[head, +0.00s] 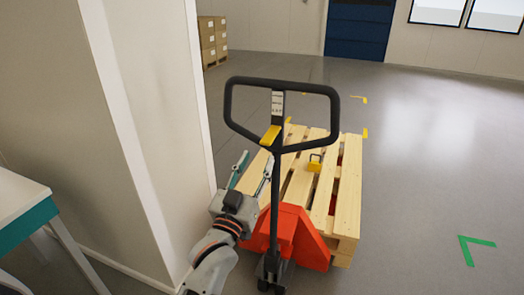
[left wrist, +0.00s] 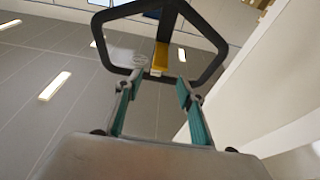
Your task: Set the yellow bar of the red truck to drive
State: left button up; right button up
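The red truck (head: 296,232) is a pallet truck with a black loop handle (head: 334,110) on an upright black post. Its yellow bar (head: 270,135) sits at the base of the loop, on the left of the post. In the left wrist view the yellow bar (left wrist: 159,62) shows ahead, between and beyond the fingers. My left gripper (head: 255,165) is open, below and left of the bar, with a gap to it. Its two teal-padded fingers (left wrist: 158,90) stand apart with nothing between them. My right gripper is in neither view.
A wooden pallet (head: 347,200) lies over the truck's forks, with a small yellow object (head: 315,163) on it. A white wall corner (head: 165,120) stands close left of my left arm. A white and teal table (head: 25,220) is at far left. The floor at right is clear.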

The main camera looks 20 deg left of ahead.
pick_arm(q)
jog(key=shift+v, duration=1.1)
